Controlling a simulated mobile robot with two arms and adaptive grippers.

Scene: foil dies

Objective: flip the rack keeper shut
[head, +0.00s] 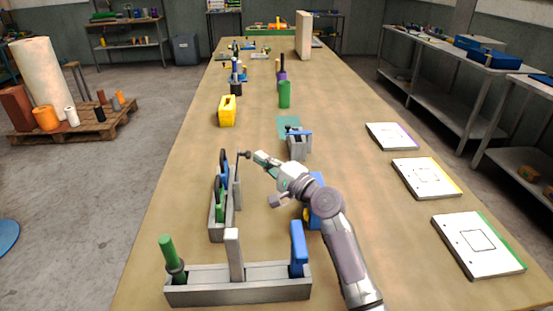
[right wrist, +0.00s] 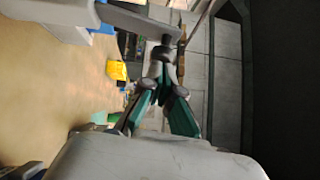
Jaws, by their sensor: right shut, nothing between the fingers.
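The narrow grey rack (head: 214,220) stands on the table at left of centre, with green- and blue-handled tools upright in it. What looks like its keeper is a raised bar (head: 237,170) at the rack's far right, ending in a dark knob (head: 247,154). In the right wrist view the grey bar (right wrist: 135,20) and its dark knob (right wrist: 165,51) are just beyond my fingertips. My right gripper (head: 257,155), also in the right wrist view (right wrist: 164,68), is shut and empty beside the knob. I cannot tell whether they touch. My left gripper is out of view.
A second grey rack (head: 205,293) with a green handle, a grey plate and a blue handle stands in front. A grey block with a blue lever (head: 299,146) stands beyond my right arm. A yellow container (head: 228,111) is farther back. Sheets (head: 478,245) lie along the right edge.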

